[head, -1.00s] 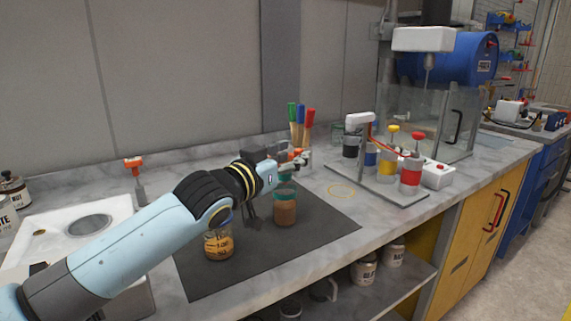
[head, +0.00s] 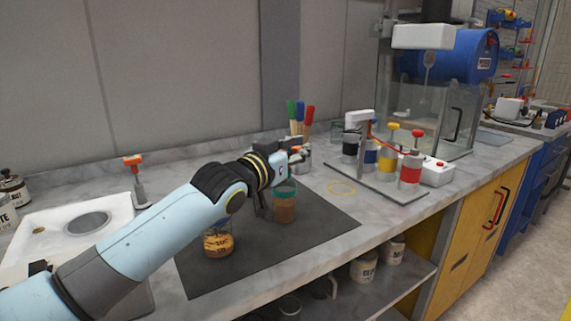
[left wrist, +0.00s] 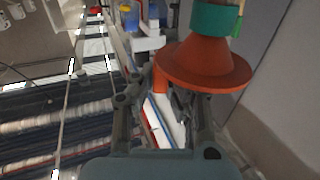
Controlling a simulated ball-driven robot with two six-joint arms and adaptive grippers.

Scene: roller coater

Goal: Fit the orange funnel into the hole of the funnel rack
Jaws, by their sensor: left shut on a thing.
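The orange funnel (left wrist: 205,66) shows in the left wrist view as a cone with a wide rim, its narrow end toward a teal ring-like part (left wrist: 214,18). My left gripper (left wrist: 160,88) is shut on the funnel at its side. In the head view, my left gripper (head: 296,149) is above the dark mat, and the funnel is mostly hidden by it. A teal part (head: 285,187) shows just below, over a glass of brown contents (head: 284,210). A dark stand (head: 262,206), perhaps the funnel rack, is largely hidden behind my arm; its hole is not visible. My right gripper is not in view.
Colour-handled brushes (head: 300,115) stand behind the gripper. A rack of coloured bottles (head: 385,158) is at the right.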

